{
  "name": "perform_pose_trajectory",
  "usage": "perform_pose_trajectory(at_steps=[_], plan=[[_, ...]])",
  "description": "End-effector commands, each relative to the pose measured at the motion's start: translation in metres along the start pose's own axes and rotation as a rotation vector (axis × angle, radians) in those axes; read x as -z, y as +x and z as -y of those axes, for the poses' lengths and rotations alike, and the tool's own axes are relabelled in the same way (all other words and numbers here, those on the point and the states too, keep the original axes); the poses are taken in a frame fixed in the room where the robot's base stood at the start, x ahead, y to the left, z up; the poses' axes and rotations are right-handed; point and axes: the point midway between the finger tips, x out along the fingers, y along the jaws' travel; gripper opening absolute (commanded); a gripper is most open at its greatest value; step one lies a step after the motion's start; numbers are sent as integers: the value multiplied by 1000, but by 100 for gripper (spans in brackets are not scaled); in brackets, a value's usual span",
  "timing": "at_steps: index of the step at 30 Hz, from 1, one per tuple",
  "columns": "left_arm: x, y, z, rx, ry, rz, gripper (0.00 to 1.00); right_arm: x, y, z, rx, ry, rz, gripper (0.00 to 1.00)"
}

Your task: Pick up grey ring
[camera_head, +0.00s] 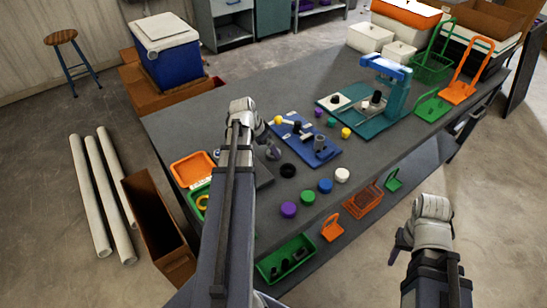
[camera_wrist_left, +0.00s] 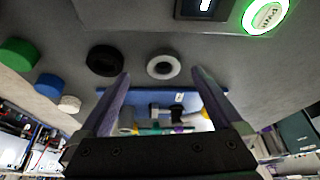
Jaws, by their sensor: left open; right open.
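The grey ring (camera_wrist_left: 163,67) shows in the left wrist view, lying flat on the dark table with a dark hole in its middle. My left gripper (camera_wrist_left: 160,76) is open, and the ring appears between and beyond its fingertips, with nothing held. In the head view my left gripper (camera_head: 268,147) is low over the table near the blue board; it makes the grey ring hard to pick out there. A black ring (camera_wrist_left: 104,60) lies beside the grey one, and also shows in the head view (camera_head: 288,170). My right gripper (camera_head: 402,243) is open and empty, off the table's front side.
Green (camera_head: 307,197), blue (camera_head: 325,185), purple (camera_head: 289,209) and white (camera_head: 341,174) pucks lie near the front edge. The blue board (camera_head: 318,155) with fittings is close behind the rings. A lit green button (camera_wrist_left: 266,15) shows in the left wrist view.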

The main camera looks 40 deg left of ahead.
Motion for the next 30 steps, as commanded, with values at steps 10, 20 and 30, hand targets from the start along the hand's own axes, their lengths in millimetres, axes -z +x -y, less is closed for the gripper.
perform_pose_trajectory(at_steps=[10, 20, 30], plan=[[3, 23, 4, 0, 1, 0, 100, 1, 20, 2, 0, 0, 0, 50], [5, 53, 5, 0, 0, 0, 100, 3, 46, 4, 0, 0, 0, 50], [6, 51, 5, 0, 0, 0, 83, 3, 44, 4, 0, 0, 0, 50]])
